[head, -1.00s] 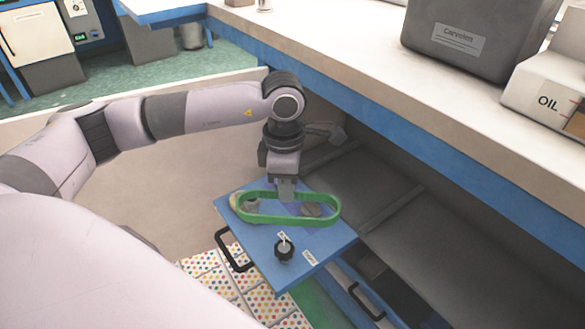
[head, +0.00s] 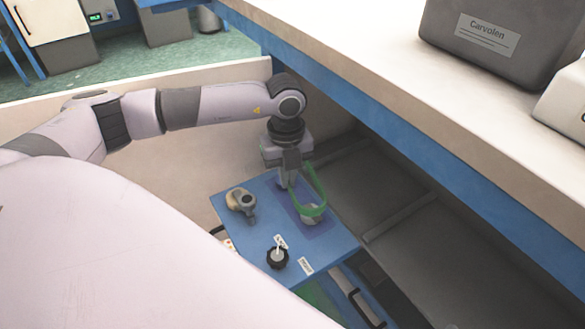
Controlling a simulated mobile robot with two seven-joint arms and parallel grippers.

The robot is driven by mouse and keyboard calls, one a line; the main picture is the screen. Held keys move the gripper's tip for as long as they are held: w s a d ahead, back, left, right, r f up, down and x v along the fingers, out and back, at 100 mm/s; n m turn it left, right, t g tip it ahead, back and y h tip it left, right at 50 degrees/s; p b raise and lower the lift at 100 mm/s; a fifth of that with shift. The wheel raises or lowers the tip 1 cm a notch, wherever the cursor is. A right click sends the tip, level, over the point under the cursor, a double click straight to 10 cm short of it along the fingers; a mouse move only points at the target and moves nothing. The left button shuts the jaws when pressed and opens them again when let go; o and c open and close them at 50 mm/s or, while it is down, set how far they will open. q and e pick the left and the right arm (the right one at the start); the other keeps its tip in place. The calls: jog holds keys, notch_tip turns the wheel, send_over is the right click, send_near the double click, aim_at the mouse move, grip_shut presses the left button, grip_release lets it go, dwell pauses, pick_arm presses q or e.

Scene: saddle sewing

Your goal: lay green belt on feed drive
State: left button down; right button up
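The green belt (head: 309,212) is a narrow loop at the right side of the blue drive plate (head: 235,247). It stands tilted, with its far end up beside my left gripper (head: 290,186) and its near end low by the right grey wheel (head: 311,220). I cannot tell whether it touches or rings that wheel. My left gripper points down over the plate and appears shut on the belt's left strand; its fingertips are partly hidden. The left grey wheel with its bracket (head: 241,201) is bare, apart from the belt. My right gripper is not in view.
A black knob (head: 277,257) and small white labels (head: 305,265) sit at the plate's near side. The blue-edged workbench (head: 400,130) overhangs on the right, carrying a dark Carvolen box (head: 480,75). A dark recess (head: 400,210) lies beneath it.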

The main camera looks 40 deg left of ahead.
pick_arm(q)
jog(key=n, duration=0.1)
jog(key=w+n, duration=0.1)
jog(key=n, duration=0.1)
jog(key=shift+a+f, duration=0.35)
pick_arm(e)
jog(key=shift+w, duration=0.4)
